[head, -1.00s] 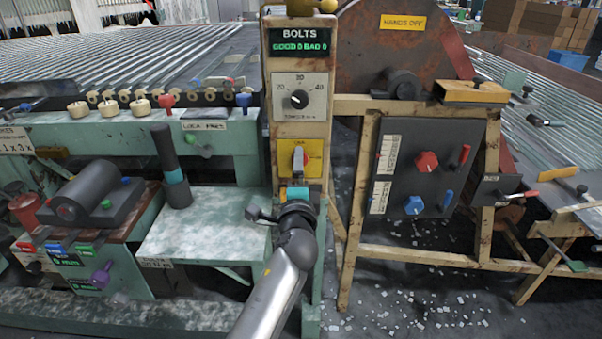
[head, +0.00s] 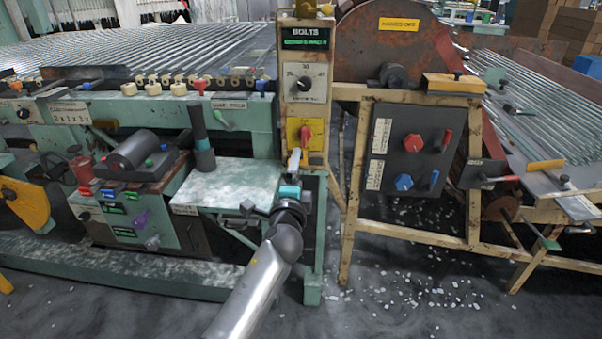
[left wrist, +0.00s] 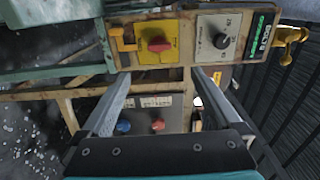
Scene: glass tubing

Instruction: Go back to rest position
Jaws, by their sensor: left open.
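My left gripper (head: 293,160) stands in front of the tall "BOLTS" control post (head: 317,90), just below its yellow panel (head: 318,128). The panel carries a red rotary knob (head: 305,138). In the left wrist view my left gripper (left wrist: 161,75) has its two fingers spread wide, with nothing between them. Beyond the fingers are the yellow panel (left wrist: 171,26) with its red knob (left wrist: 158,45) and the dial (left wrist: 221,41). The fingers look apart from the knob. My right gripper is in no view.
A pale green shelf (head: 235,187) juts out left of the post. A rusty yellow frame (head: 420,238) with a dark knob panel (head: 400,170) stands right of it. Glass tubes (head: 180,52) lie behind. The floor (head: 410,300) in front is open, strewn with bits.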

